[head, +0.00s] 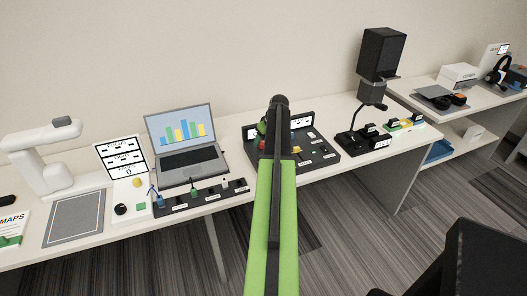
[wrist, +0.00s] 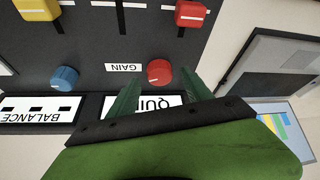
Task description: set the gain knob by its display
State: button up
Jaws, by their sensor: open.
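The dark control panel (head: 322,150) stands on the table, partly behind my arm in the head view. In the wrist view, upside down, a red round knob (wrist: 159,72) sits beside the GAIN label (wrist: 123,67). The display (wrist: 165,101) by it shows letters like "QUI"; the rest is hidden behind my gripper. A blue knob (wrist: 65,78) sits by a display reading BALANCE (wrist: 42,114). My gripper (wrist: 158,80) is open, its two green fingers on either side of the red knob in the picture. I cannot tell whether they touch it.
Yellow (wrist: 38,8) and red (wrist: 190,13) slider caps stand on the panel. A laptop (head: 184,140) with a bar chart is left of it. A microphone base (head: 360,140) and a black speaker (head: 381,53) are to the right. A switch strip (head: 200,199) lies in front of the laptop.

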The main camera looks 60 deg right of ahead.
jog(key=shift+w+d+f, duration=0.1)
jog(key=shift+w+f, duration=0.15)
jog(key=shift+f, duration=0.45)
jog(key=shift+r, duration=0.1)
grip_shut()
jog(key=shift+m+h, duration=0.6)
jog(key=shift+m, duration=0.9)
grip_release()
